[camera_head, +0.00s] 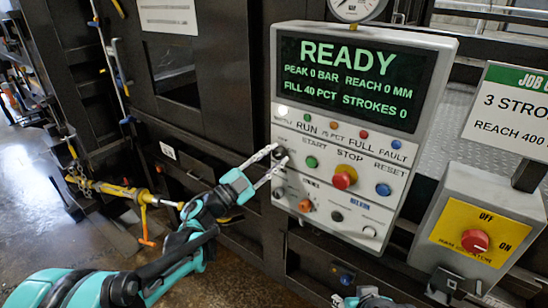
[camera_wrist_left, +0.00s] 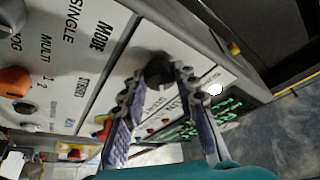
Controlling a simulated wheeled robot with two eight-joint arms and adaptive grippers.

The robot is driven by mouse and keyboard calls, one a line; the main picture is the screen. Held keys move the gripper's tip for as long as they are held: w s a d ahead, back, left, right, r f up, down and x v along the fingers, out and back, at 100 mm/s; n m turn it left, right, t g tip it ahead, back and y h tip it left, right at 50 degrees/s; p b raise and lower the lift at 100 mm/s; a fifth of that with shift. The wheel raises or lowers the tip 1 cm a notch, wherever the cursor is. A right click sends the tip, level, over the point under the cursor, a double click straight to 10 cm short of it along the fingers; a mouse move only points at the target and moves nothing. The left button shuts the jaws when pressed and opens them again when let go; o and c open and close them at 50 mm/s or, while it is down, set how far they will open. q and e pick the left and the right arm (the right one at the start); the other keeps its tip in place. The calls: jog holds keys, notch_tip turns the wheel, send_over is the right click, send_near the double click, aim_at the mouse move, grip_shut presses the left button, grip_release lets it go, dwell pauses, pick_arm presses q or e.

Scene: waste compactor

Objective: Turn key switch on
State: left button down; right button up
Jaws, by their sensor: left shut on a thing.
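The key switch shows as a dark round switch (camera_wrist_left: 158,70) between my fingertips in the left wrist view. It sits at the upper left of the grey control panel (camera_head: 345,205), left of the green START button (camera_head: 311,162). My left gripper (camera_head: 280,154) reaches it from the left, and its two fingers are shut on the switch, one on each side. The fingers partly cover it, and I cannot read its position. A small part of my right arm shows at the bottom edge of the head view; its fingers cannot be made out.
The panel's screen (camera_head: 352,80) reads READY. A red STOP button (camera_head: 344,177), a blue reset button (camera_head: 383,189) and an orange selector (camera_head: 305,205) are close by. A yellow OFF/ON box with a red knob (camera_head: 474,241) stands at the right. Tools hang at the left.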

pick_arm(q)
jog(key=shift+m+g, duration=0.4)
jog(key=shift+m, duration=0.6)
jog(key=c, duration=1.2)
grip_release()
jog(key=v, duration=1.2)
jog(key=shift+f, duration=0.1)
jog(key=shift+w, duration=0.1)
